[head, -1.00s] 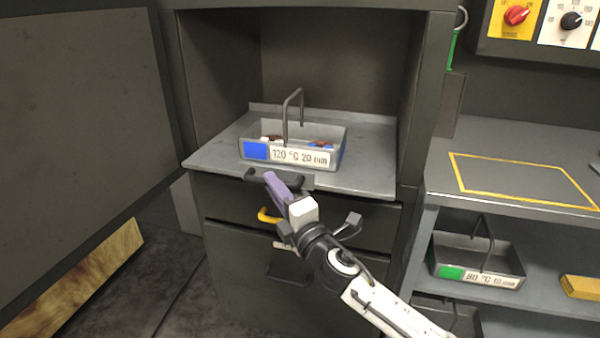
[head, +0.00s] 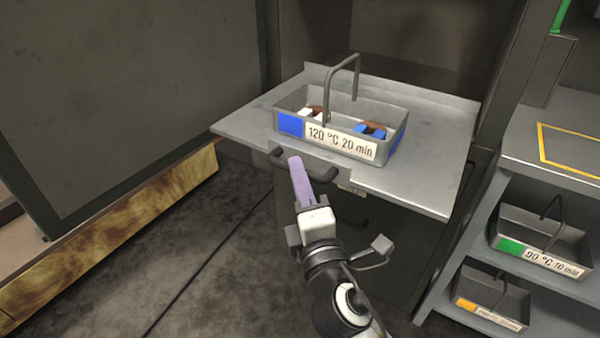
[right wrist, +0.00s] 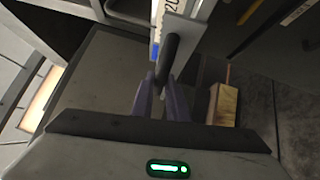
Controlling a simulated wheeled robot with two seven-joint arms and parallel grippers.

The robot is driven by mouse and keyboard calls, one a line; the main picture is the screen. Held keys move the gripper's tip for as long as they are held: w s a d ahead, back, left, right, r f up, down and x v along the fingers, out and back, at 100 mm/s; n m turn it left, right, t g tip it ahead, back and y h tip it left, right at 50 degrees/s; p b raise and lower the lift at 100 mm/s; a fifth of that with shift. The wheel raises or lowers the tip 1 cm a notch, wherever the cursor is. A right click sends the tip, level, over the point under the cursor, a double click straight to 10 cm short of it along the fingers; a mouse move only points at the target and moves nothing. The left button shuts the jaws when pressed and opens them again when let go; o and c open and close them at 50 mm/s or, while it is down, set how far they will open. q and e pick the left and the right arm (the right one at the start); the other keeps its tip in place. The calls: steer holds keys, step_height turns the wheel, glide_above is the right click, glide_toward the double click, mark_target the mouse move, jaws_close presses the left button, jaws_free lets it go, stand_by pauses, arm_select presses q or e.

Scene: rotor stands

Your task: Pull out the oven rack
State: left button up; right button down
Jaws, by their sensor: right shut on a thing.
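The oven rack (head: 420,185) is a flat grey metal shelf that juts well out of the open oven cavity. A dark handle (head: 327,176) is on its front edge. My right gripper (head: 299,168) has purple fingers and is shut on that handle. In the right wrist view the dark handle (right wrist: 168,58) stands between the fingers (right wrist: 164,95). A grey tray (head: 282,103) with a tall hoop handle sits on the rack, labelled 120 °C 20 min with a blue patch. It holds small blue, white and brown parts. My left gripper is out of view.
The open oven door (head: 130,90) stands at the left. A shelf unit (head: 470,225) at the right holds a green-marked tray (head: 575,238) and an orange-marked tray (head: 515,308). The floor (head: 215,270) in front and left of the rack is clear.

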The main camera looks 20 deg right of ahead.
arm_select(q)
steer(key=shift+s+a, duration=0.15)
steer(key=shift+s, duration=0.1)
arm_select(e)
steer(key=shift+s+a, duration=0.2)
steer(key=c, duration=2)
jaws_free()
steer(key=shift+r, duration=0.1)
